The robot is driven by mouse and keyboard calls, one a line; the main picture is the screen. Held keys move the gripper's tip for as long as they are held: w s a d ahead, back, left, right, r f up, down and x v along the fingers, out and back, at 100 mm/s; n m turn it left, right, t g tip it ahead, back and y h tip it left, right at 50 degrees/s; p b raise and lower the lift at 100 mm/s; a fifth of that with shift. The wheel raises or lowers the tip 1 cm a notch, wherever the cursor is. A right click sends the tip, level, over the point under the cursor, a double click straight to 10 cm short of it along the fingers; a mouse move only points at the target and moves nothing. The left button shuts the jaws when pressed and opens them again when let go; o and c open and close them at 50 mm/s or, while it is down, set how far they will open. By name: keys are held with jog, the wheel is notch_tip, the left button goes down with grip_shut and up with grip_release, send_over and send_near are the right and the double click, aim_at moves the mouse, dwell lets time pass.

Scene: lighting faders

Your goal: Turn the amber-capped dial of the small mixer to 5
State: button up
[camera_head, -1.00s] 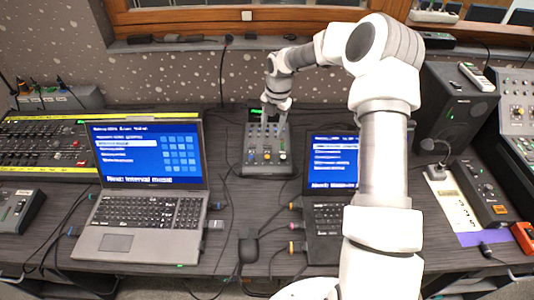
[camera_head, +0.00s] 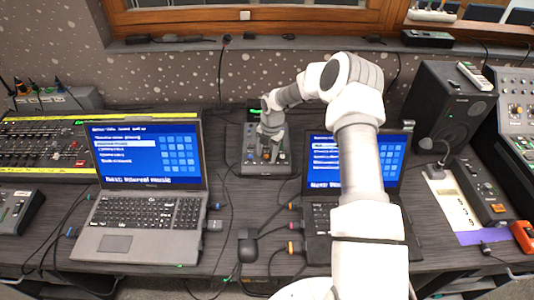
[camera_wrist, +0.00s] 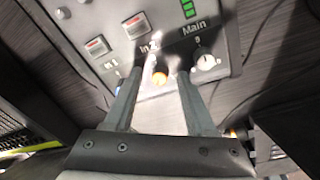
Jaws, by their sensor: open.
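The small mixer (camera_head: 249,171) stands on the desk between the two laptops. In the wrist view its panel (camera_wrist: 228,30) shows labels, including "In 2" and "Main", two red-and-white buttons and green level lights.
A white-capped dial (camera_wrist: 205,61) under "Main" sits close to the right finger. A left laptop (camera_head: 140,215) and a right laptop (camera_head: 393,190) flank the mixer, the right one partly behind my arm. A black mouse (camera_head: 248,245) and cables lie in front.

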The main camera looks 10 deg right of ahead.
grip_shut()
dwell(0.4)
jog(key=m+b, duration=0.3)
jog(key=m, duration=0.1)
jog(key=shift+f+m+t, duration=0.1)
jog(key=shift+m+t, duration=0.2)
jog(key=shift+m, duration=0.1)
jog(key=m+b, duration=0.3)
jog(key=m, duration=0.3)
jog(key=shift+s+t, duration=0.1)
jog(key=shift+t, duration=0.2)
jog(key=m+b, duration=0.2)
jog(key=m, duration=0.2)
jog(key=shift+a, duration=0.1)
jog(key=m+b, duration=0.1)
jog(key=m, duration=0.3)
jog(key=shift+m+t+h+b, duration=0.3)
jog(key=shift+h+b, duration=0.05)
jog(key=shift+h, duration=0.05)
jog(key=m+b, duration=0.1)
jog(key=m, duration=0.2)
jog(key=shift+a+m, duration=0.1)
jog(key=shift+m, duration=0.2)
jog(key=shift+m+h, duration=0.4)
jog(key=shift+m, duration=1.5)
